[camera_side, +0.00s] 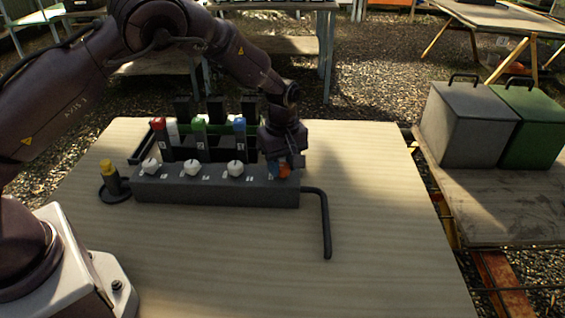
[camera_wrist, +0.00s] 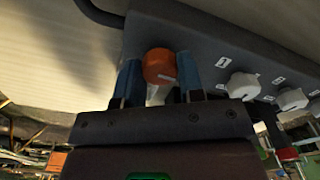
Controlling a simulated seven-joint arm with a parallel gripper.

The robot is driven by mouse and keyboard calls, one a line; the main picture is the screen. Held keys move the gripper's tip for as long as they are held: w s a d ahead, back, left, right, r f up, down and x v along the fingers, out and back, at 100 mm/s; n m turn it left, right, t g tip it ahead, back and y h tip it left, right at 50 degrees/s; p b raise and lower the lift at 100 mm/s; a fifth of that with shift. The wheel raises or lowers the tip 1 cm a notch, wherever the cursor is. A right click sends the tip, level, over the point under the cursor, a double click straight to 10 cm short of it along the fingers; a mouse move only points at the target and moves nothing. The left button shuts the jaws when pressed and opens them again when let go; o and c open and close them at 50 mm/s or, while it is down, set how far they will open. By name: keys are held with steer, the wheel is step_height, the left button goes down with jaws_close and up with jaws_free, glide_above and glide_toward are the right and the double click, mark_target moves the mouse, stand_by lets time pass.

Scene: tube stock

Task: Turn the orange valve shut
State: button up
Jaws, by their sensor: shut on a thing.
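The orange valve (camera_side: 284,170) is a round knob at the right end of a long dark grey manifold block (camera_side: 215,190) on the table. In the wrist view the orange valve (camera_wrist: 159,66) sits between the two blue fingertips of my gripper (camera_wrist: 159,72). In the side view my gripper (camera_side: 285,163) comes down from above and partly hides the knob. My gripper is shut on the orange valve, with one finger on each side. I cannot tell the knob's exact angle.
Three white knobs (camera_side: 192,168) stand in a row along the block. Behind it is a dark rack (camera_side: 215,140) with red, green and blue-topped tubes. A yellow-topped post (camera_side: 108,170) stands at left. A black pipe (camera_side: 326,225) bends forward at right. The table's right side is clear.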

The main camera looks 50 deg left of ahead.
steer(key=m, duration=0.8)
steer(key=shift+m, duration=0.4)
steer(key=m, duration=0.4)
steer(key=shift+m, duration=2.1)
steer(key=o, duration=0.9)
steer(key=shift+r, duration=0.1)
